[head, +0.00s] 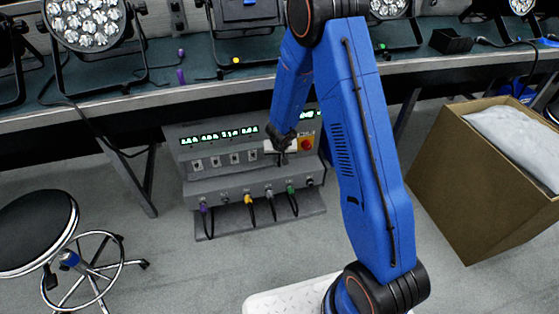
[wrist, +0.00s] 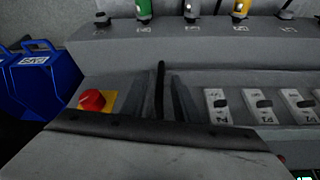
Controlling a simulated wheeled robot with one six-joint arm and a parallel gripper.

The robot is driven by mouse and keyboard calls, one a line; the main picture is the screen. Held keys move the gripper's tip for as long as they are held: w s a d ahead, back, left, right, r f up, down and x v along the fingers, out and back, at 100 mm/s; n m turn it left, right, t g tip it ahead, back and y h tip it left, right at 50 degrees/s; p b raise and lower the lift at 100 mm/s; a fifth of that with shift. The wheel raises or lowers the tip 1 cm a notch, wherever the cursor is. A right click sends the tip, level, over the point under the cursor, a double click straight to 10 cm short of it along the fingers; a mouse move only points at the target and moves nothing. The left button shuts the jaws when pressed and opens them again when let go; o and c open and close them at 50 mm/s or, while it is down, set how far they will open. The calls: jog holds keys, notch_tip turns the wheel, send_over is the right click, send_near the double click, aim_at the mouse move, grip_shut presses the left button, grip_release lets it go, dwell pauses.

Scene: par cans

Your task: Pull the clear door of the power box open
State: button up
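The grey power box (head: 180,168) stands on the floor in front of the bench. It has lit green displays, a row of switches and a lower row of connectors. My gripper (head: 281,158) is at its front, left of the red knob (head: 307,144). In the wrist view, my gripper's grey fingers (wrist: 168,85) stand apart on either side of a thin dark upright bar (wrist: 160,85). I cannot tell whether they touch the bar. The clear door cannot be made out for certain. A wide grey block with a black edge hides the lower part of the wrist view.
A black round stool (head: 35,225) stands at left. An open cardboard box (head: 470,200) with a white bag (head: 515,135) is at right. The bench (head: 145,92) with par cans (head: 85,20) runs behind.

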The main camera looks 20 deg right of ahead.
jog(key=shift+x, duration=0.85)
jog(key=shift+c, duration=0.3)
grip_shut()
